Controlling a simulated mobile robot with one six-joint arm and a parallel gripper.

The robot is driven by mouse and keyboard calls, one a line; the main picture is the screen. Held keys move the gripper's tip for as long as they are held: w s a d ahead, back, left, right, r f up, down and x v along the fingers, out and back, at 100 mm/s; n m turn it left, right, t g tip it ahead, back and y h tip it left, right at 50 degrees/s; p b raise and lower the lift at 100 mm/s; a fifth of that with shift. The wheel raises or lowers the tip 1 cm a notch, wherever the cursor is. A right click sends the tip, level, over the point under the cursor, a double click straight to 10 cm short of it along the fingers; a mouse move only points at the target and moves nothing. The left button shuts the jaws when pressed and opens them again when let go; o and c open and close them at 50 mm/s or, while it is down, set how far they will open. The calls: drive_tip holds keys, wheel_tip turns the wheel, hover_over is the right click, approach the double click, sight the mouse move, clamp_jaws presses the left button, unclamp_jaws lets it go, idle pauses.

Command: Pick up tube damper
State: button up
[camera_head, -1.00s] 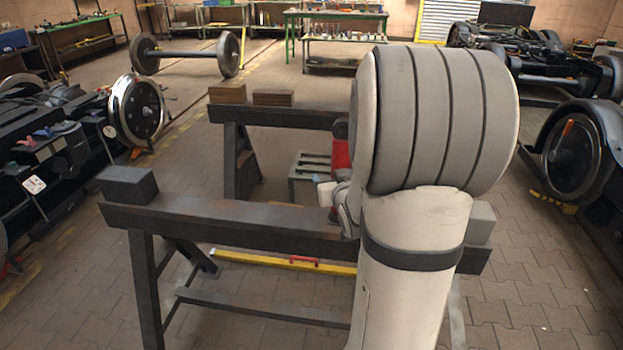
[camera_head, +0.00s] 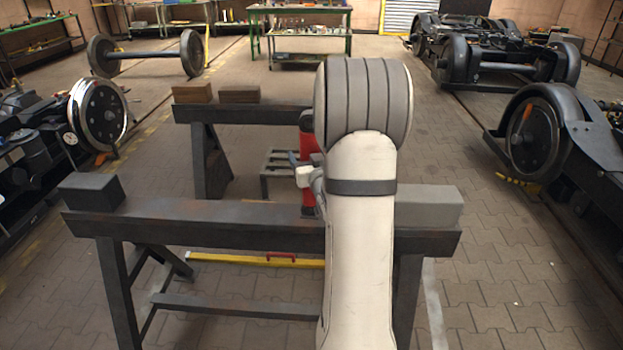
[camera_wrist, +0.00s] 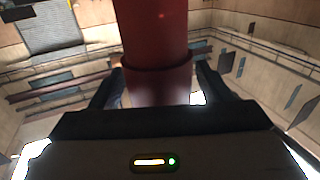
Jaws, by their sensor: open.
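The tube damper is a red upright cylinder (camera_head: 308,142), partly hidden behind my arm in the head view. It stands near the trestle beam, and I cannot tell what it rests on. In the wrist view the red damper (camera_wrist: 152,35) fills the upper middle, with a wider collar at its lower part. My gripper (camera_wrist: 157,80) is open, with one dark finger on each side of the damper. Gaps show between the fingers and the tube.
A dark trestle beam (camera_head: 200,222) crosses in front, with a black block (camera_head: 92,190) and a grey block (camera_head: 428,206) on it. A second trestle (camera_head: 240,115) stands behind. A yellow bar (camera_head: 230,259) lies low between them. Bogies and wheelsets stand at both sides.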

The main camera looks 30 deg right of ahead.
drive_tip(key=shift+w, duration=0.2)
clamp_jaws()
idle(0.6)
drive_tip(key=shift+r, duration=0.2)
